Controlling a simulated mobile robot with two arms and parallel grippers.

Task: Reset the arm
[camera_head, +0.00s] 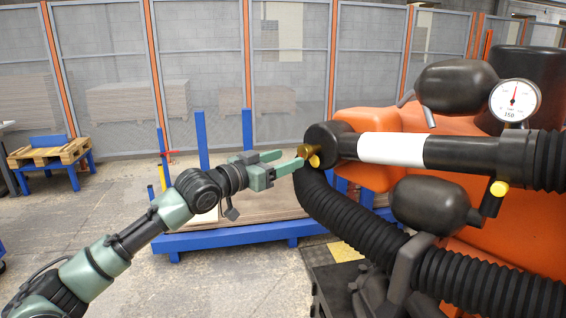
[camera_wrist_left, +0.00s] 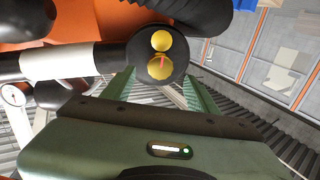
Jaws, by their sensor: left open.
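My left gripper (camera_head: 283,164) reaches in from the left in the head view, with its jaws apart. Its fingertips are close to a brass knob (camera_head: 309,153) on the black end of a cylinder with a white band (camera_head: 391,148). In the left wrist view the two green fingers of the left gripper (camera_wrist_left: 162,88) are spread, and two brass knobs (camera_wrist_left: 160,66) on the black round end show between and beyond them. Nothing is held between the fingers. I cannot tell whether a fingertip touches the knob. My right gripper is not in view.
A large orange machine (camera_head: 470,130) with black hoses (camera_head: 345,215) and a pressure gauge (camera_head: 514,100) fills the right. Behind stands a low blue rack (camera_head: 235,236) with boards. A pallet on a blue stand (camera_head: 50,153) is at the left. Mesh fencing (camera_head: 200,70) closes the back.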

